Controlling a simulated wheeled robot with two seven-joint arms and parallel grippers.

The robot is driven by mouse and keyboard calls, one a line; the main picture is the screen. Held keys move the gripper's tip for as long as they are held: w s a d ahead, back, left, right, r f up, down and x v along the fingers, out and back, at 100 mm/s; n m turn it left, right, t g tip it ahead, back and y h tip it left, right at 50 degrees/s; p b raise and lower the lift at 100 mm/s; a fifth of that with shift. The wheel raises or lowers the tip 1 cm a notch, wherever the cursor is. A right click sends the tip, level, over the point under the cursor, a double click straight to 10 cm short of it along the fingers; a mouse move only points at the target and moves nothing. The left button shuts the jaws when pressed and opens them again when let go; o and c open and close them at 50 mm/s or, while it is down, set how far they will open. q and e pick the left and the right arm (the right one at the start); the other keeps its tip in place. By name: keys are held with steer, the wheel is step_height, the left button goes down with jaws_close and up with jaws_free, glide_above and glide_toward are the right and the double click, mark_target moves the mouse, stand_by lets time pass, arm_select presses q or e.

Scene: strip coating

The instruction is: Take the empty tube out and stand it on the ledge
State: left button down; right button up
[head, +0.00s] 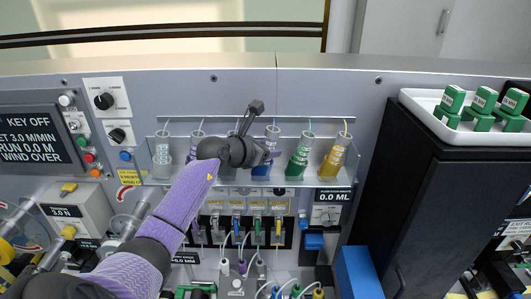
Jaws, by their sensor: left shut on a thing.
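A clear rack (346,165) on the grey panel holds a row of tubes. The leftmost tube (163,150) looks clear. A purple-tinted tube (197,138), a blue tube (271,138), a green tube (300,158) and a yellow tube (335,158) stand in the row. My left gripper (253,110) reaches over the middle of the rack, between the purple-tinted and blue tubes. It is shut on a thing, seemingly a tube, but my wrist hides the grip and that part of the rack. A pale ledge (330,66) runs along the panel's top. My right gripper is out of view.
A white tray (425,108) with several green-capped items sits on a black cabinet (420,190) at right. Knobs, a display (35,138) and buttons lie left of the rack. Connectors and cables crowd the panel below. The pale top ledge looks clear.

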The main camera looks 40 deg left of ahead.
mark_target(276, 131)
arm_select(q)
steer(key=shift+w+d+r+p, duration=0.1)
steer(key=shift+r+p, duration=0.45)
steer(key=shift+r, duration=0.15)
steer(key=shift+r, duration=0.1)
steer(key=r+p, duration=0.3)
steer(key=d+r+p, duration=0.1)
steer(key=r+p, duration=0.1)
steer(key=shift+w+r, duration=0.15)
steer(key=shift+w, duration=0.25)
steer(key=shift+s+d+p, duration=0.3)
steer(key=shift+d+p, duration=0.05)
steer(key=shift+p, duration=0.15)
steer(key=s+d+p, duration=0.1)
steer(key=s+d, duration=0.1)
steer(key=shift+s+d, duration=0.1)
steer(key=shift+s, duration=0.25)
steer(key=s+d, duration=0.5)
steer(key=s, duration=0.1)
steer(key=shift+s+d, duration=0.25)
steer(key=shift+s, duration=0.1)
